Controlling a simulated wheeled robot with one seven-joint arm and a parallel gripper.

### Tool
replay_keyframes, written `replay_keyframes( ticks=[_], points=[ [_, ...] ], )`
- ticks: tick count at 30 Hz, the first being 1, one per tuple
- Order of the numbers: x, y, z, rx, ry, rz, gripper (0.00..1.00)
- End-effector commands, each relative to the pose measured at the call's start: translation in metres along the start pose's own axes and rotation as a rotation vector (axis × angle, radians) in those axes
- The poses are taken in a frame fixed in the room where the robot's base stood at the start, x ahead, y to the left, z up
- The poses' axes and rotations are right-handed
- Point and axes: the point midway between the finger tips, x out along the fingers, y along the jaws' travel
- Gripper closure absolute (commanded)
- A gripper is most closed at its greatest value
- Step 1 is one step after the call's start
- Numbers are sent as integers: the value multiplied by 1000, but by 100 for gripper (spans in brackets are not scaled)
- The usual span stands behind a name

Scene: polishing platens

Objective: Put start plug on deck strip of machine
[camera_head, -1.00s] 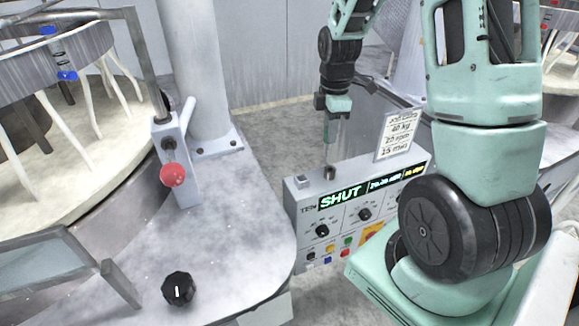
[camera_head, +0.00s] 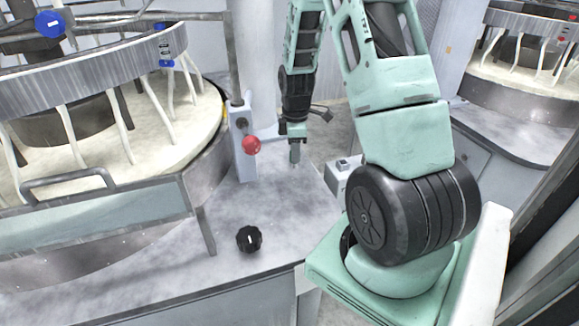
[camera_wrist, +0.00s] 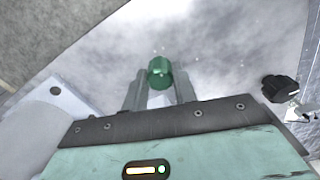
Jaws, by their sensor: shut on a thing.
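The green plug (camera_wrist: 160,68), which I take to be the start plug, sits between the two grey fingers of my gripper (camera_wrist: 159,88) in the wrist view. My gripper is shut on it. In the head view my gripper (camera_head: 294,154) points down over the far right part of the machine's mottled grey deck (camera_head: 215,222). The plug cannot be made out there, and I cannot tell its height above the deck. The same deck fills the upper middle of the wrist view (camera_wrist: 215,45).
A black knob (camera_head: 249,239) stands on the deck towards the front. A red button (camera_head: 251,146) on a grey post (camera_head: 241,165) is left of my gripper. A control box (camera_head: 340,175) is just right of the deck. The round platen (camera_head: 120,155) fills the left.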

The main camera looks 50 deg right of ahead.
Motion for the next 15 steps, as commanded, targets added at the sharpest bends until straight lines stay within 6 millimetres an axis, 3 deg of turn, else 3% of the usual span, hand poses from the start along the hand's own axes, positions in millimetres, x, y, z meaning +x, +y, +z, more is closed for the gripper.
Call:
replay_keyframes(
  ticks=[15],
  points=[
    [51,0,0,-2,0,0,95]
  ],
)
